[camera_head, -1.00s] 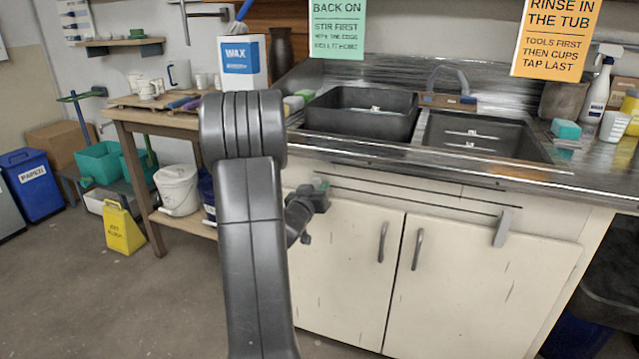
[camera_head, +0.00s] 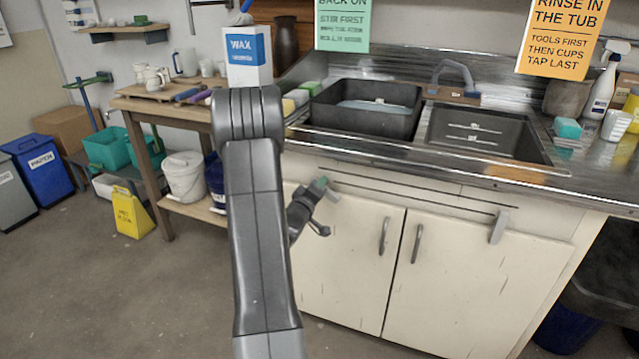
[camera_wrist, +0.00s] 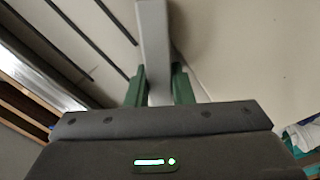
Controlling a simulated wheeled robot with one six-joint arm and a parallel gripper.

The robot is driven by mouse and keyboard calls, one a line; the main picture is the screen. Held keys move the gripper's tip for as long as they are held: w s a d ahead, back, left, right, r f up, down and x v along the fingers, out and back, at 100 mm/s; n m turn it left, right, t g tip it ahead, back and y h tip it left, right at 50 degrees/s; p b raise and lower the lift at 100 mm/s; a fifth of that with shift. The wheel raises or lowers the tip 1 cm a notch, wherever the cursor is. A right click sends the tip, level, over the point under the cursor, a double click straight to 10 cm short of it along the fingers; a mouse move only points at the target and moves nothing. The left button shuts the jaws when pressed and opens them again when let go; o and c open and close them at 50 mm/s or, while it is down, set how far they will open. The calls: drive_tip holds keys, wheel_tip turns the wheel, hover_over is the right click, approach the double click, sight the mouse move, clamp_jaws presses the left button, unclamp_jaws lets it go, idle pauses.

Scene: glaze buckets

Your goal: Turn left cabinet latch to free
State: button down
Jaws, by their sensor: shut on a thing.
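The left cabinet latch is a light grey bar, seen in the wrist view (camera_wrist: 155,45) running from between my fingers to the top edge. My gripper (camera_wrist: 159,88) is shut on it, one green finger on each side. In the head view my gripper (camera_head: 322,184) is at the top of the left cabinet door (camera_head: 345,260), and only a small piece of the latch (camera_head: 334,195) shows beside it. The wrist is tilted there. My arm hides the door's left part. How far the latch is turned is hard to tell.
The right latch (camera_head: 499,226) hangs, slightly tilted, over the top of the right door (camera_head: 470,290). Both doors look shut, with dark handles near the middle seam. The sink counter (camera_head: 430,160) overhangs above.

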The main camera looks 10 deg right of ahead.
drive_tip(key=shift+f+n, duration=0.1)
drive_tip(key=shift+n, duration=0.2)
drive_tip(key=c, duration=1.3)
unclamp_jaws()
drive_tip(key=shift+o, duration=0.2)
